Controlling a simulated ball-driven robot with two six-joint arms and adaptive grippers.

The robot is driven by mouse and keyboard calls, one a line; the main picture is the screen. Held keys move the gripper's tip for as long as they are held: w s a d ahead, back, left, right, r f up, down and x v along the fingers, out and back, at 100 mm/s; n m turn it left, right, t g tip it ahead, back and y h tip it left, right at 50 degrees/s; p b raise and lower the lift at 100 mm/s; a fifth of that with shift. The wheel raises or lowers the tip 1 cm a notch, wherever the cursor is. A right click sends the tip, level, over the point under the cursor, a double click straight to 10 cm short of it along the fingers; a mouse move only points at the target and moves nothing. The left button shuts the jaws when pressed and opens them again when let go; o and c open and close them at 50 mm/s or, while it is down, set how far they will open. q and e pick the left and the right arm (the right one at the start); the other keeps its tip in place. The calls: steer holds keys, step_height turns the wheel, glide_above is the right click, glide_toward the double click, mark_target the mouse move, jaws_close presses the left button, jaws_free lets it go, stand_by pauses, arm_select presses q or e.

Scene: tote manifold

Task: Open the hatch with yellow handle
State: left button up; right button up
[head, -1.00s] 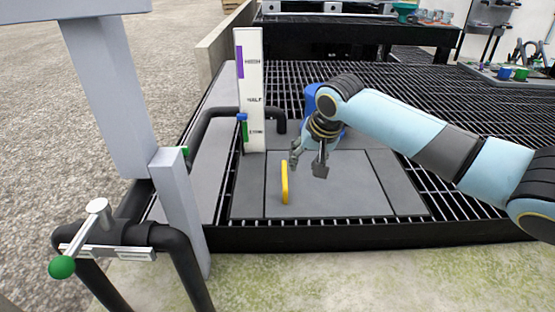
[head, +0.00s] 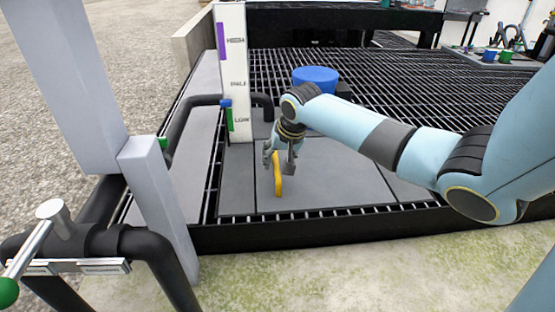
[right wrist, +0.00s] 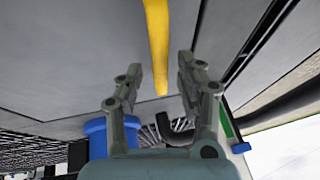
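The yellow handle (head: 278,174) stands up from a flat grey hatch panel (head: 335,175) set in the black grating. My right gripper (head: 281,160) is just above and behind the handle, its fingers spread to either side of the handle's upper part. In the right wrist view the yellow handle (right wrist: 157,45) runs down between the two open fingers, with gaps on both sides. The gripper (right wrist: 155,90) does not visibly touch it. My left gripper is not in view.
A white level gauge (head: 232,75) marked with a low label stands behind the hatch. A blue round container (head: 316,76) is behind my right wrist. Black pipes with a green-knobbed lever (head: 38,238) and a grey post (head: 160,205) stand at left.

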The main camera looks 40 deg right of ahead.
steer(key=shift+w, duration=0.1)
jaws_close()
stand_by(0.5)
